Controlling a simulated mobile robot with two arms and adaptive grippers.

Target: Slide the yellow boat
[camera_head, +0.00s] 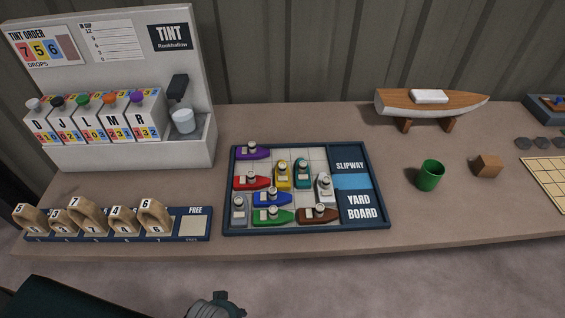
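The yellow boat (283,177) lies on the yard board (229,207), its length running from the board's back toward its front. The red boat (250,183) is close on its left and the teal boat (302,175) close on its right. The blue boat (270,199) lies crosswise just in front of it. The cell behind the yellow boat looks empty. The purple boat (253,153) lies at the back left corner. The light blue slipway strip (352,182) is on the board's right side. No gripper fingers show; only a grey part of mine shows at the bottom edge.
More boats fill the board's front: grey (239,212), green (272,217), brown (318,215) and white (324,189). The tint stand (200,80) and numbered wooden blocks (88,218) are left. A green cup (430,175), wooden cube (487,166) and model hull (430,102) are right.

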